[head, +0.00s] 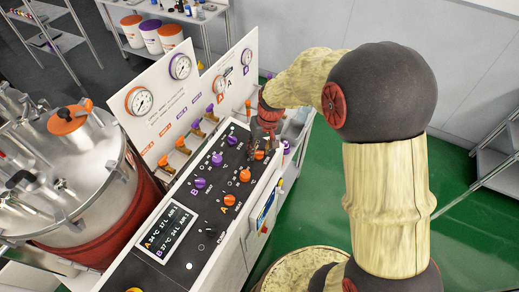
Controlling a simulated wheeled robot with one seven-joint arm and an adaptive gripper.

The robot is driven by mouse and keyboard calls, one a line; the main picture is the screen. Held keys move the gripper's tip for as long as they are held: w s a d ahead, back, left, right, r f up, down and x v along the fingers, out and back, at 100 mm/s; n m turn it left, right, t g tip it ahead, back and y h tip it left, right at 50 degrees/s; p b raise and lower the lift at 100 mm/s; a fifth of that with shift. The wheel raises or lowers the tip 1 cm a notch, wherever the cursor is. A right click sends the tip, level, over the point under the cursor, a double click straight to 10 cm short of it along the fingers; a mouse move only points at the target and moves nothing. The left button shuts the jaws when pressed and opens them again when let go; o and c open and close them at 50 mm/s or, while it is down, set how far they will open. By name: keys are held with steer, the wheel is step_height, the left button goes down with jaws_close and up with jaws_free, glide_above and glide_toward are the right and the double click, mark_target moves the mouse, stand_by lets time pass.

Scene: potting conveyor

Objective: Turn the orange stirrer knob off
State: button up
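The control panel (181,215) carries a row of orange knobs and a row of purple knobs. The orange knobs are a far one (259,155), a middle one (245,175) and a near one (229,200). The labels are too small to read surely, so I cannot tell which orange knob is the stirrer's. My gripper (264,145) is over the far end of the panel, close to the far orange knob. Its dark fingers partly hide that area. I cannot tell whether they touch the knob or how far they are open.
A gauge board (172,105) with orange- and purple-handled valves stands along the panel's left side. A steel vessel (75,165) with an orange lid knob is at left. Shelves with buckets (152,36) stand behind. Green floor (315,200) is open to the right.

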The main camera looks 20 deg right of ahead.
mark_target(265, 159)
steer(key=shift+o, duration=0.9)
step_height(265, 159, up, 12)
steer(key=s+d, duration=0.1)
steer(key=shift+s+d, duration=0.15)
steer(key=shift+s, duration=0.05)
steer(key=shift+f, duration=0.1)
steer(key=s+a+f+t+h+b, duration=0.1)
steer(key=s+t+b, duration=0.3)
steer(key=s+b, duration=1)
steer(key=s+f, duration=0.1)
steer(key=s, duration=0.6)
steer(key=shift+s+a+f, duration=0.2)
steer(key=shift+s+a, duration=0.05)
steer(key=shift+s, duration=0.15)
stand_by(0.8)
